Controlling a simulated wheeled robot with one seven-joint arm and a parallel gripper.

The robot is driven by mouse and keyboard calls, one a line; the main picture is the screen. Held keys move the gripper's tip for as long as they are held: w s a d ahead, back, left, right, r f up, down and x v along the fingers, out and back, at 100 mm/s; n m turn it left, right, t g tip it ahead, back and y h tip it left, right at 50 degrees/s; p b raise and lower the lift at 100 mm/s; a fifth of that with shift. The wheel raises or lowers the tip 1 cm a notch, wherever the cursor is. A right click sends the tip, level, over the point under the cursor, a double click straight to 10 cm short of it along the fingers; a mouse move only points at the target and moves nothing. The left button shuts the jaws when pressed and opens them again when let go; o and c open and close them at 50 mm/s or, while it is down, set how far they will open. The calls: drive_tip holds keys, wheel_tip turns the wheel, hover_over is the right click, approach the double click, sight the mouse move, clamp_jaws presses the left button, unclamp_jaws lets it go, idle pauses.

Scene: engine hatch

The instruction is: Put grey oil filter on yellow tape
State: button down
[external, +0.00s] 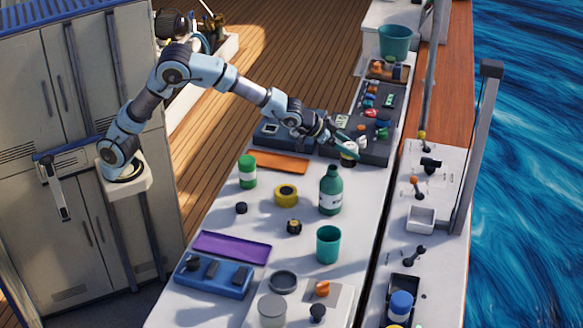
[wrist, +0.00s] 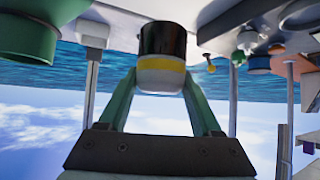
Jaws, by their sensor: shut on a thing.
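My gripper (external: 345,143) is shut on a short cylinder (external: 348,157) at the back right of the white counter, beside the dark trays. In the wrist view my green fingers (wrist: 162,92) flank this cylinder (wrist: 162,42), which has a dark grey to black part, a yellow band and a whitish end. It looks like the oil filter, though its grey is hard to judge. The yellow tape (external: 286,194) is a roll lying flat on the counter, left of the green bottle and well in front of my gripper. Its top is bare.
A light grey can (external: 272,310) stands at the front.

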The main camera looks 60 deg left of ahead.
drive_tip(key=s+r+m, duration=0.1)
drive_tip(key=s+r, duration=0.3)
drive_tip(key=s, duration=0.6)
drive_tip(key=h+b, duration=0.1)
drive_tip(key=b, duration=0.1)
hover_over(286, 191)
drive_tip(key=shift+m+g, duration=0.3)
drive_tip(key=shift+g, duration=0.1)
drive_tip(key=shift+w+a+f, duration=0.1)
drive_tip(key=shift+f, duration=4.85)
drive_tip(key=shift+f, duration=0.1)
drive_tip(key=shift+f, duration=0.15)
drive_tip(key=shift+c, duration=0.4)
unclamp_jaws()
